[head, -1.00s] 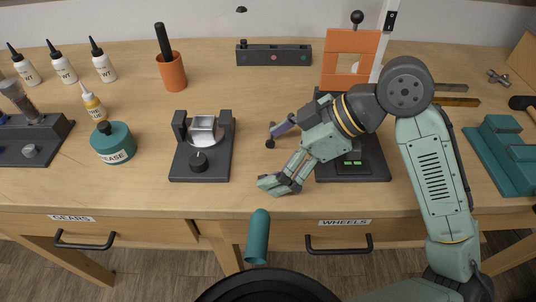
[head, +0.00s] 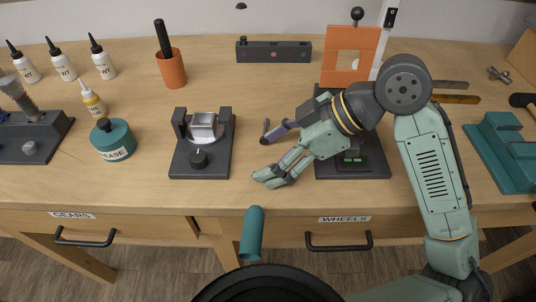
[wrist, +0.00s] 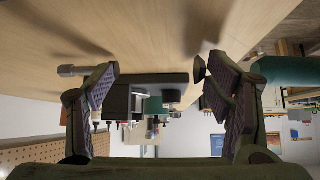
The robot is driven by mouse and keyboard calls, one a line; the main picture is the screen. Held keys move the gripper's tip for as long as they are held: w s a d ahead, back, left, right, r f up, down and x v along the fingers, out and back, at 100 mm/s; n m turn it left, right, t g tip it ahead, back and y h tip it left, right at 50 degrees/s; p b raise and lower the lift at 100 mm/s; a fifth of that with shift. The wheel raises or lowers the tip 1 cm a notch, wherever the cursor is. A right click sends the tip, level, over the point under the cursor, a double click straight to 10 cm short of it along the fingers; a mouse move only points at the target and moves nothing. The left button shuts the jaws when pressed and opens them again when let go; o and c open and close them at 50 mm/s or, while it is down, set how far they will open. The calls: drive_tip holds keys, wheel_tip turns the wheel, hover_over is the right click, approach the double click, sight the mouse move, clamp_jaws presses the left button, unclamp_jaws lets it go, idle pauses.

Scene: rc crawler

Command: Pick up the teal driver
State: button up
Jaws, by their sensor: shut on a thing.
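The teal driver (head: 252,232) shows its rounded teal handle in front of the table's front edge, above the floor. Its handle also shows at the right of the wrist view (wrist: 288,71), beyond the right finger. A grey metal rod end (wrist: 78,70) shows beyond the left finger, in line with the handle. My gripper (head: 264,160) is over the front of the table, its two fingers spaced apart, shut on the driver. The driver's middle and the contact with the fingers are not clearly seen.
A dark fixture with a silver block and knob (head: 199,160) stands just left of my gripper. A teal grease jar (head: 113,141) is farther left. An orange cup (head: 172,73) and an orange frame (head: 350,58) stand behind. The table front between the fixture and my gripper is clear.

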drive_tip(key=shift+c, duration=0.3)
wheel_tip(320, 180, up, 10)
drive_tip(key=p, duration=0.4)
